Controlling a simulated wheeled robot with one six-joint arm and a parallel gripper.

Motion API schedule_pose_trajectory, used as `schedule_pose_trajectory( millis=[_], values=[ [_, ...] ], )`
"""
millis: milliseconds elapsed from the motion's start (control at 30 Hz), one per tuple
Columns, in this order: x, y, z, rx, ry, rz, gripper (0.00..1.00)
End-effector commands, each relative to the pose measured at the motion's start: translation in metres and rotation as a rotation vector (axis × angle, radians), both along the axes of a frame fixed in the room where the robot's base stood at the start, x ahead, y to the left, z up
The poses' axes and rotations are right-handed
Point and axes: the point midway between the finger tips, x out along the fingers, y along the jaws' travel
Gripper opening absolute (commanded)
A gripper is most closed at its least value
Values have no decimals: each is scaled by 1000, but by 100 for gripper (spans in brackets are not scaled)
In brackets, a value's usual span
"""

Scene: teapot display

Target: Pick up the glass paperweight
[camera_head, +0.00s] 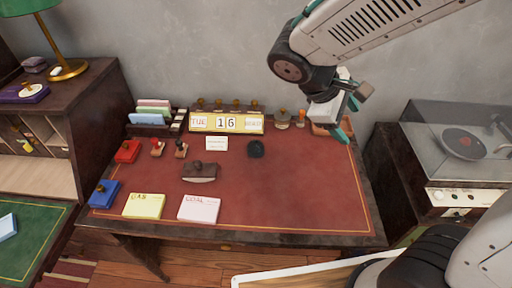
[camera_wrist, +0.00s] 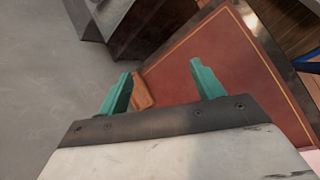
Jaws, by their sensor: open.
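I cannot pick out the glass paperweight for certain. A small clear, greenish glass-like item (camera_head: 283,120) stands at the back edge of the red-topped desk (camera_head: 300,185), right of the calendar, and may be it. My gripper (camera_head: 344,120) is above the desk's back right corner, right of that item. Its teal fingers are spread and empty, as they also show in the wrist view (camera_wrist: 160,70). A brown wooden piece (camera_wrist: 143,93) shows beyond the fingers there, near the left one. The glass-like item is not visible in the wrist view.
A yellow calendar (camera_head: 227,122), an orange-topped stamp (camera_head: 300,118), a black item (camera_head: 256,149) and a brown blotter (camera_head: 199,172) are on the desk. A record player (camera_head: 460,145) stands to the right. The desk's right half is mostly clear. A grey wall stands behind.

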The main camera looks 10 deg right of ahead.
Motion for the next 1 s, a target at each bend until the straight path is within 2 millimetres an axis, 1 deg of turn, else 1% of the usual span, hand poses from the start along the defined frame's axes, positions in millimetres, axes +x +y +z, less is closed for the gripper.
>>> schedule_pose_trajectory(
  millis=[33, 100, 167, 200, 267, 300, 433, 500, 600, 700, 800, 867, 1000],
  values=[
    [16, 14, -15, -68, 41, 100, 67],
    [38, 31, -32, -156, 84, 235, 67],
    [55, 50, -48, -231, 117, 353, 67],
    [65, 63, -60, -279, 138, 434, 67],
    [79, 85, -81, -352, 171, 557, 67],
    [87, 100, -95, -399, 191, 640, 67],
    [103, 151, -143, -537, 246, 891, 67],
    [106, 174, -167, -598, 271, 1006, 67],
    [107, 201, -195, -665, 295, 1135, 67],
    [106, 217, -213, -706, 310, 1216, 67],
    [106, 224, -223, -726, 316, 1256, 67],
    [110, 223, -227, -729, 318, 1263, 67],
    [121, 213, -233, -730, 319, 1261, 67]
  ],
)
